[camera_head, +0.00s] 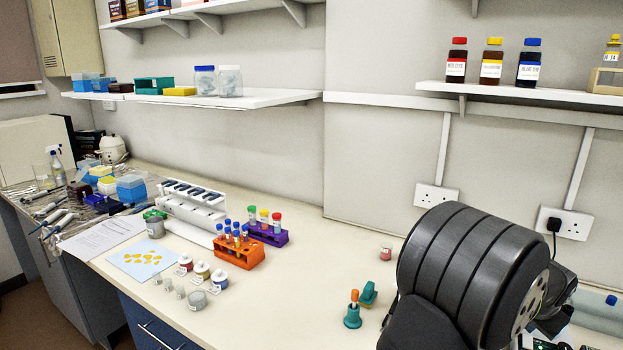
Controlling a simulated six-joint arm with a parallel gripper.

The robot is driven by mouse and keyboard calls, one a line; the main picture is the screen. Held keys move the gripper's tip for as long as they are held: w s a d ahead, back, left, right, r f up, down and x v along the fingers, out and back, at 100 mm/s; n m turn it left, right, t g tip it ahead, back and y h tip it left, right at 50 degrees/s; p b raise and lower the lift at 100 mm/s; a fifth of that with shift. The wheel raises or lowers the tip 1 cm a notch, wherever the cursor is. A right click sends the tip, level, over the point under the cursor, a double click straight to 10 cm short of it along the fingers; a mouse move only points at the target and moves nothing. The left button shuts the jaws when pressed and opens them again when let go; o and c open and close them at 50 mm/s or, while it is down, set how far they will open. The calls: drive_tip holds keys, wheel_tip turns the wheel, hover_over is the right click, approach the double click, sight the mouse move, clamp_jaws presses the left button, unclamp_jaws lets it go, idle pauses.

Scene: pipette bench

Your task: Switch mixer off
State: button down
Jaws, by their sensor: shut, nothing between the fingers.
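I cannot make out a mixer for certain. A small part of a device with dark panels and a green light (540,345) shows at the bottom edge on the right, mostly hidden behind my dark arm; I cannot tell whether it is the mixer. No switch can be made out. My arm's large dark links fill the lower right. My gripper is not in view; it is hidden by the arm or lies beyond the frame.
An orange tube rack (238,252) and a purple rack (266,236) stand mid-bench. Small labelled pots (202,270) are in front. A teal item with an orange top (353,312) stands left of my arm. A pale blue translucent item (598,316) lies at right.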

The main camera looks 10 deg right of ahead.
sight(525, 337)
drive_tip(key=shift+f, duration=0.15)
drive_tip(key=shift+f, duration=0.15)
drive_tip(key=shift+f, duration=0.35)
drive_tip(key=shift+r, duration=2.7)
wheel_tip(525, 337, down, 5)
drive_tip(key=shift+f, duration=0.2)
drive_tip(key=shift+r, duration=0.65)
